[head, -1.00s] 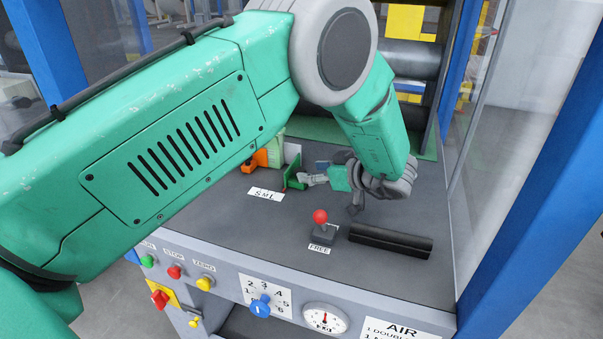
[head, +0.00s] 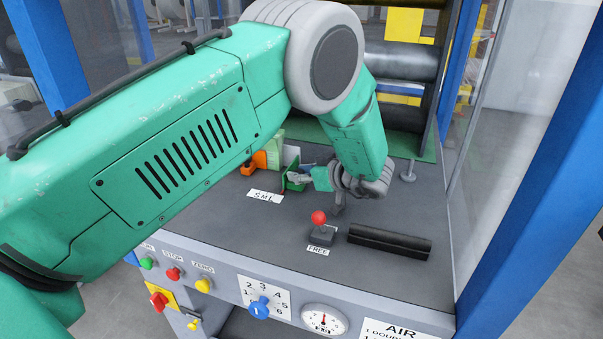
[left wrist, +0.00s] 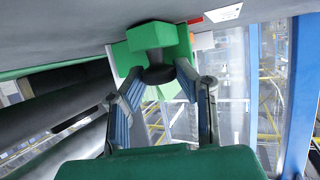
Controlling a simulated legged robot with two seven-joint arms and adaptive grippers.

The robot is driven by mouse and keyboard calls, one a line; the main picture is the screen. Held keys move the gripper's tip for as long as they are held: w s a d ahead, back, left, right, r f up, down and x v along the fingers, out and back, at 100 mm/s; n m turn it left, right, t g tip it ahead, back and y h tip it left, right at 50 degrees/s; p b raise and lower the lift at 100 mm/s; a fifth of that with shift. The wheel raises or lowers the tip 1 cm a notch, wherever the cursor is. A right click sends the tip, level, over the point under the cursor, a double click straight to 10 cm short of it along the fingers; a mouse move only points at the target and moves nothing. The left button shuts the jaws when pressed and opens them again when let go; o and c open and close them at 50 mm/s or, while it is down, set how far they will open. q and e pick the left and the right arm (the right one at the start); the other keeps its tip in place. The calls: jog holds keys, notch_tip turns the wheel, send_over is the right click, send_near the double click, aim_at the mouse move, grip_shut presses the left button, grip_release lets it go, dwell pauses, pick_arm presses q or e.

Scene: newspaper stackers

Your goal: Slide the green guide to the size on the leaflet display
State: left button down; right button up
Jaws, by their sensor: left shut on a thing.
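The green guide (head: 291,181) stands upright on the grey deck, just right of the white S M L label (head: 265,195). My left gripper (head: 305,179) reaches it from the right and is shut on it. In the left wrist view, the fingers of my left gripper (left wrist: 160,80) close on the dark knob of the green guide (left wrist: 150,36). The label also shows in the left wrist view (left wrist: 223,13). I cannot make out a leaflet display with a size on it. My right gripper is not in view.
An orange block (head: 257,160) and pale upright pieces stand behind and left of the guide. A red-knobbed lever (head: 319,219) marked FREE and a black ridged bar (head: 389,243) stand nearer the front. Blue posts (head: 543,170) and clear panels flank the deck.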

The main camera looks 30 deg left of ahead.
aim_at(288, 170)
pick_arm(q)
jog(key=shift+s+a+r+p, duration=0.15)
jog(key=shift+a+p, duration=0.15)
jog(key=shift+a, duration=0.35)
jog(key=shift+s+a+p, duration=0.15)
jog(key=shift+a+p, duration=0.1)
jog(key=shift+a, duration=0.85)
jog(key=c, duration=1.2)
grip_release()
jog(key=shift+d, duration=0.2)
jog(key=v, duration=1.1)
jog(key=shift+d, duration=0.4)
